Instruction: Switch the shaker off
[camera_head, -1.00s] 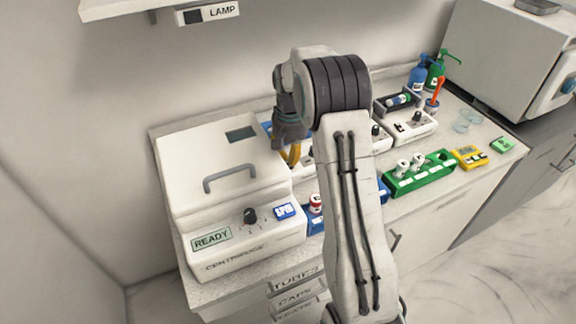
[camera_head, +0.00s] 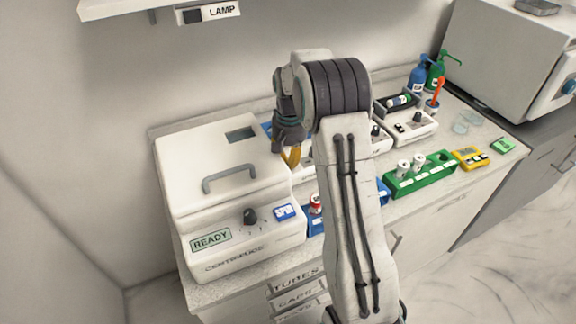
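A white device (camera_head: 412,134) with a dark tray on top, a tube (camera_head: 401,100) lying in it, and a small dark switch (camera_head: 400,128) on its front stands right of my arm. It may be the shaker; I can read no name on it. Another white device behind my arm shows only in part, with a dark knob (camera_head: 376,131) at its right end and a blue part at its left. My gripper (camera_head: 291,158) points down between the centrifuge and my arm, its yellow fingertips in front of that half-hidden device. The fingers overlap, so their opening and any contact are unclear.
A white centrifuge (camera_head: 175,185) reading READY fills the left of the counter. A lamp shelf (camera_head: 130,8) hangs above.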

